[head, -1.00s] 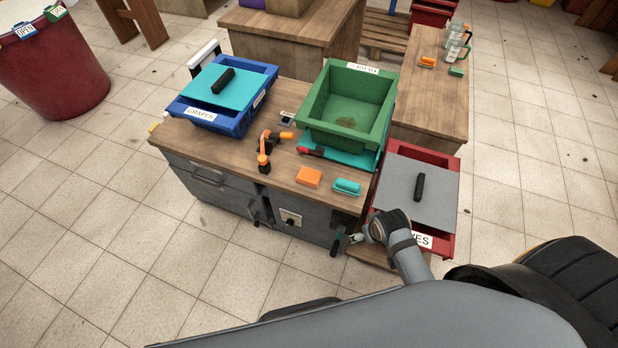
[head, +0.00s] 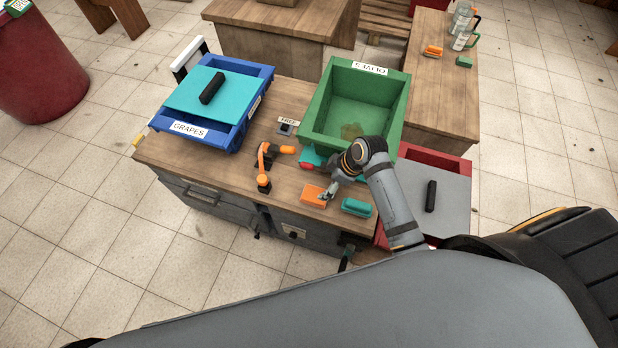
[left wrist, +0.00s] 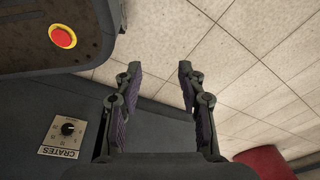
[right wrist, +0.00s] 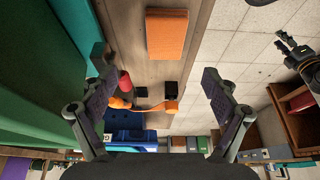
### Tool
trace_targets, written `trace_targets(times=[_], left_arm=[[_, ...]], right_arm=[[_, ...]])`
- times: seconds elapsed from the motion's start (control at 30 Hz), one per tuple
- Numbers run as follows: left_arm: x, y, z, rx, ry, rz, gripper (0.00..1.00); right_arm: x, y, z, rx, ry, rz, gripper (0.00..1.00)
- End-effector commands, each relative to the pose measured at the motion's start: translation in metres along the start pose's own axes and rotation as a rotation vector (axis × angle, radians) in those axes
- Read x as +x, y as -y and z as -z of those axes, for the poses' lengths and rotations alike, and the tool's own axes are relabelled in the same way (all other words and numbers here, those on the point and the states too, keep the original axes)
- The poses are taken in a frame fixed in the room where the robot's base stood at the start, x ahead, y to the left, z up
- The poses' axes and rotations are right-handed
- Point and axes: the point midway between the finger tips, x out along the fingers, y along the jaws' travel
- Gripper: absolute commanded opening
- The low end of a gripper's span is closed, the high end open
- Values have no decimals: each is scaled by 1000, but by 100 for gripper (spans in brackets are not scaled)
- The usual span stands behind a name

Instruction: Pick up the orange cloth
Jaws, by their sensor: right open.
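The orange cloth (head: 312,196) is a small folded block lying flat on the wooden bench near its front edge. In the right wrist view the cloth (right wrist: 166,36) lies ahead, between the lines of the two fingers. My right gripper (head: 328,194) is over the bench at the cloth's right side; it is open and empty. In the right wrist view my right gripper (right wrist: 158,90) has its fingers wide apart, and contact with the cloth cannot be told. My left gripper (left wrist: 155,75) is open and empty above the tiled floor.
A teal block (head: 357,207) lies right of the cloth. An orange-and-black tool (head: 264,166) stands left of it. The green crate (head: 316,118) is behind, the blue crate (head: 235,142) at the back left. A grey-lidded red crate (head: 455,165) is on the right.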

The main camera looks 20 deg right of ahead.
Motion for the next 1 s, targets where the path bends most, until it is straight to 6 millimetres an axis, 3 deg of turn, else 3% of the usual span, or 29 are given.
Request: trace_targets(times=[0.07, 0.3, 0.37, 0.47, 0.57, 0.7, 0.83, 1.0], left_arm=[[0, 0, -1, 0, 2, 0, 40], [0, -2, -65, 4, 95, -3, 40], [0, -2, -72, 4, 104, -3, 40], [1, -2, -65, 4, 94, -3, 40], [2, -2, -43, 2, 62, -2, 40], [4, -2, -22, 1, 28, -2, 40], [7, -2, -28, 1, 38, -2, 40], [6, -2, -42, 2, 59, -2, 40]], right_arm=[[2, 1, 0, 0, 0, 2, 88], [39, 1, -1, 2, 1, 3, 88], [47, 0, -1, 2, 0, 1, 88], [53, 0, -1, 1, 1, 1, 88], [54, 0, -1, 1, 1, 0, 88], [74, 2, -3, 2, 2, 3, 88], [96, 1, -4, 2, 2, 1, 88], [105, 1, -4, 1, 1, -1, 88]])
